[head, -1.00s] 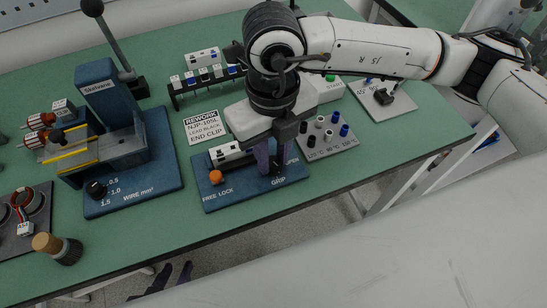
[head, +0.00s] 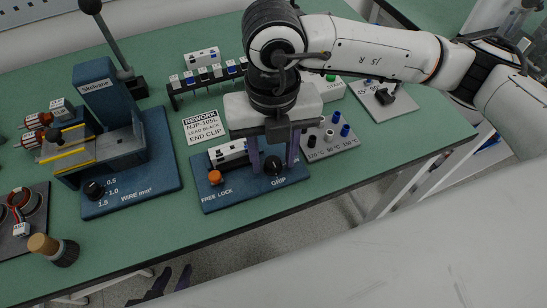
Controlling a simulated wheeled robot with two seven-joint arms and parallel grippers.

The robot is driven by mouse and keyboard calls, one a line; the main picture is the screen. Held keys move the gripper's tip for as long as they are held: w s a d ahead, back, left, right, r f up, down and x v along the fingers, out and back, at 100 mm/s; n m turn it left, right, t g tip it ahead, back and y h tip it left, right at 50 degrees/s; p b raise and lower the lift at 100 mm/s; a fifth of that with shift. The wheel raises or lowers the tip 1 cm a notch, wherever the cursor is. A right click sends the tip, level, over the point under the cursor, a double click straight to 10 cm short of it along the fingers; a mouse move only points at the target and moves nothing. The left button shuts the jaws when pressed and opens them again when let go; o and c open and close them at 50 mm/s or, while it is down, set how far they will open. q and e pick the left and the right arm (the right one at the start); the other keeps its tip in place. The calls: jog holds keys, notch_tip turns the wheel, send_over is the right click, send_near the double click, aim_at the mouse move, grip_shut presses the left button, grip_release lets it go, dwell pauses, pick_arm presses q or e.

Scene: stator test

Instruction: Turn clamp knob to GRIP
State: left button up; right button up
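The blue clamp plate (head: 237,198) lies near the table's front edge, printed FREE, LOCK and GRIP. A black knob (head: 273,166) sits on its right part, just above the word GRIP. An orange knob (head: 214,177) sits on its left part, near FREE. I cannot tell exactly where the black knob points. My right gripper (head: 274,162) comes down from above, open, with one purple finger on each side of the black knob and visible gaps to it. My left gripper (head: 169,283) shows only its purple fingertips at the bottom edge, apart and empty, in front of the table.
A white block (head: 228,152) stands at the plate's back left. A sign (head: 204,127) and a row of small connectors (head: 208,78) lie behind. A grey plate of pegs (head: 343,145) is close on the right. A blue wire-stripping station (head: 160,170) stands left.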

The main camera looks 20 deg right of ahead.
aim_at(273, 161)
notch_tip(273, 161, up, 6)
jog(key=p, duration=0.3)
jog(key=shift+r, duration=0.1)
dwell(1.3)
